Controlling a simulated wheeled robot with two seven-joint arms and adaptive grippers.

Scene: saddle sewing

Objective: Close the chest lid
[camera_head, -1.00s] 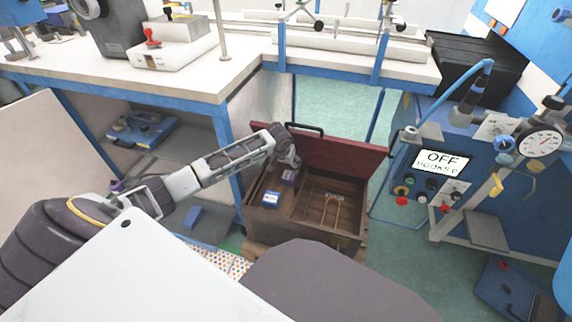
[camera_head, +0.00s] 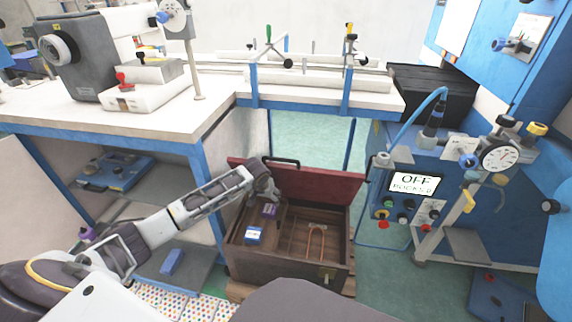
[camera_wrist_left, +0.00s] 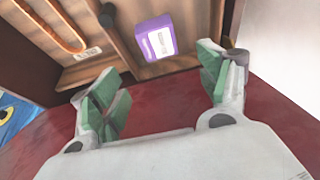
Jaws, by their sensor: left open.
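A purple box (camera_wrist_left: 156,40) lies inside the chest beyond the fingertips. My right gripper is not seen.
A blue box (camera_head: 254,235) and a hooked copper-coloured piece lie in the chest. A workbench (camera_head: 205,125) stands left and behind it. A blue control cabinet (camera_head: 400,200) with a screen stands to the right. Green floor is free between chest and cabinet.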

